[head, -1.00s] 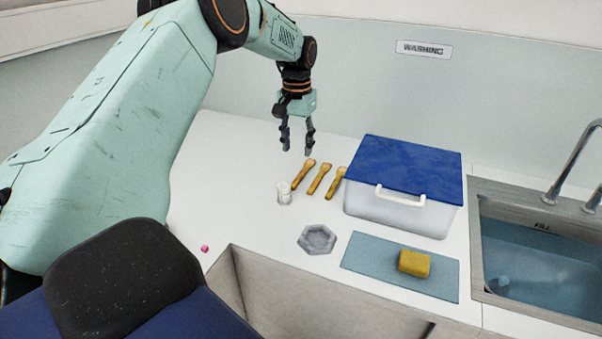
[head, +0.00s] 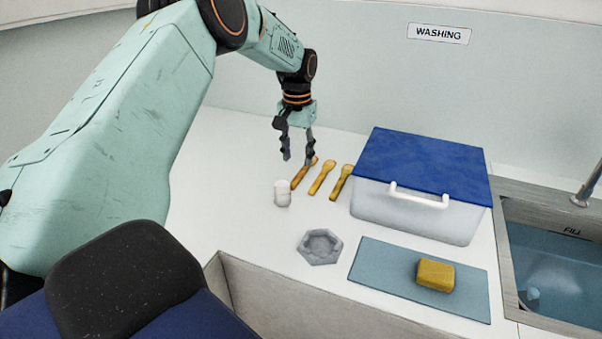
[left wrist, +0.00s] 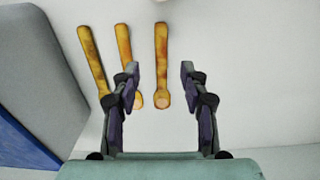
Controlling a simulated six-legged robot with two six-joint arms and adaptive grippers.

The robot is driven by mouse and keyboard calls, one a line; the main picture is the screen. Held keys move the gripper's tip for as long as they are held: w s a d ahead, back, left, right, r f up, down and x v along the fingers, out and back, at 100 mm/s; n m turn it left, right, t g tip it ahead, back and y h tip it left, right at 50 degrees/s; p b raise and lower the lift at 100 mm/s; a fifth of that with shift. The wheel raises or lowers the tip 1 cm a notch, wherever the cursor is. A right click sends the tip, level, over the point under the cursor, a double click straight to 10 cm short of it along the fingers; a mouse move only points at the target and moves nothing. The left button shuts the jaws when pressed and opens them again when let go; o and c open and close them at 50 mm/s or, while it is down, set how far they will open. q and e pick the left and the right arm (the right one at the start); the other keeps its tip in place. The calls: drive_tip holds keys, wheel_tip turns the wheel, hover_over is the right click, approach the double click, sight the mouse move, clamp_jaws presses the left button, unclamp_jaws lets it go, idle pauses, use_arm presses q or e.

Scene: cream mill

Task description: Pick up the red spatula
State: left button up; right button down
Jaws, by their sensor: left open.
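Three slim wooden-looking spatulas lie side by side on the white counter: a left one (head: 302,174), a middle one (head: 322,178) and a right one (head: 341,183). All look yellow-brown; the left one is slightly more orange, and none is clearly red. My left gripper (head: 298,155) is open above the left spatula, with one finger overlapping it in the head view. In the left wrist view, my left gripper (left wrist: 160,78) has its fingers on either side of the rightmost spatula (left wrist: 162,60), apart from it. My right gripper is not in view.
A blue-lidded clear box (head: 415,212) stands right of the spatulas. A small white jar (head: 282,194) stands close in front. A grey hexagonal dish (head: 320,247), a blue mat (head: 385,275) with a yellow sponge (head: 435,274) and a sink (head: 510,260) are nearer or farther right.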

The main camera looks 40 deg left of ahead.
sight(297, 178)
use_arm(q)
wheel_tip(297, 178, down, 6)
drive_tip(key=shift+r, duration=0.2)
drive_tip(key=shift+s+f, duration=0.15)
drive_tip(key=shift+s, duration=0.25)
drive_tip(key=shift+w+f, duration=0.1)
drive_tip(key=shift+w, duration=0.05)
drive_tip(key=shift+w+f, duration=0.2)
drive_tip(key=shift+w, duration=0.1)
drive_tip(key=shift+c, duration=1.2)
drive_tip(key=shift+s+r, duration=0.25)
drive_tip(key=shift+s, duration=0.1)
drive_tip(key=c, duration=0.4)
drive_tip(key=shift+c, duration=1)
drive_tip(key=shift+w+f, duration=0.1)
drive_tip(key=shift+w, duration=0.05)
clamp_jaws()
